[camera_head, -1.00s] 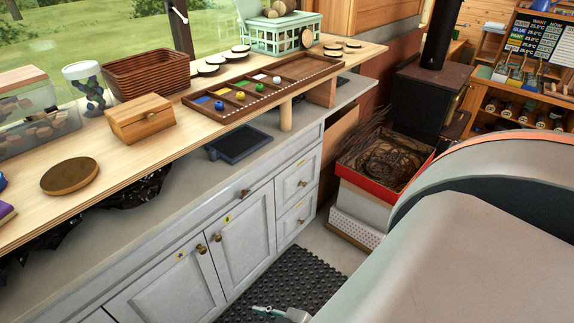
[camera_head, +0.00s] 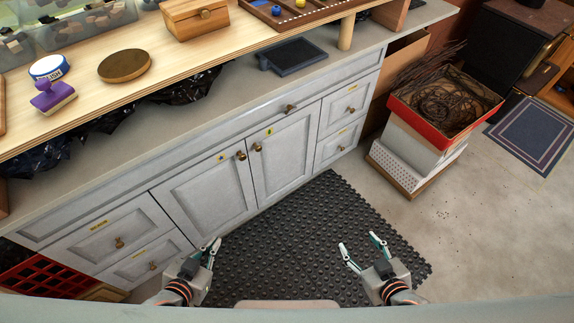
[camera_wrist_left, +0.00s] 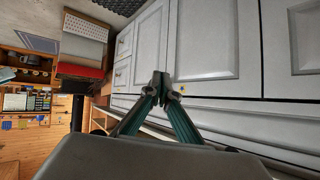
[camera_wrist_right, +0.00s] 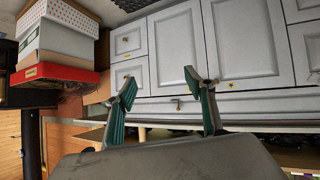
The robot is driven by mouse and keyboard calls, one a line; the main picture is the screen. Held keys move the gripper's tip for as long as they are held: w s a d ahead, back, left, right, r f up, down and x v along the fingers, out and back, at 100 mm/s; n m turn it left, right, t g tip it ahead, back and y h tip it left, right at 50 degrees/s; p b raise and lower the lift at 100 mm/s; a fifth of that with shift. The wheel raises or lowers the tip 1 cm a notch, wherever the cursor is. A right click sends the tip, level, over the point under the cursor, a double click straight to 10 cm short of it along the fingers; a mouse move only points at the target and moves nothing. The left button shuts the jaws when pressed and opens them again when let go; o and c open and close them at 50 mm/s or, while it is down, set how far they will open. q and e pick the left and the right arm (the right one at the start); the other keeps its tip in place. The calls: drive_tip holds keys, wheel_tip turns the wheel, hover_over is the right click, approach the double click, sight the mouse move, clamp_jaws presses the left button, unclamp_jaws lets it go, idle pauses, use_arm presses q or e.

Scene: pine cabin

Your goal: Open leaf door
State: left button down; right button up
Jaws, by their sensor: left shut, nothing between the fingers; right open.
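A grey cabinet has two leaf doors side by side, both closed. The left leaf door (camera_head: 205,200) has a round brass knob (camera_head: 240,155) near its upper right corner. The right leaf door (camera_head: 287,160) has its knob (camera_head: 258,147) near its upper left corner. My left gripper (camera_head: 214,247) is shut and empty, in front of the left door and apart from the knobs; its closed tips show in the left wrist view (camera_wrist_left: 164,82). My right gripper (camera_head: 361,246) is open and empty over the black mat. The right wrist view shows its spread fingers (camera_wrist_right: 160,84) with the cabinet beyond.
Drawers (camera_head: 342,106) flank the doors. A black studded mat (camera_head: 310,230) covers the floor in front. A red-rimmed box of twigs (camera_head: 470,140) on a white crate stands right of the cabinet. The counter above holds a dark tray (camera_head: 293,57). Bare floor (camera_head: 460,220) lies to the right.

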use_arm(q)
drive_tip(key=c, duration=2.8)
unclamp_jaws()
drive_tip(key=shift+s+f, duration=0.15)
drive_tip(key=shift+f, duration=0.05)
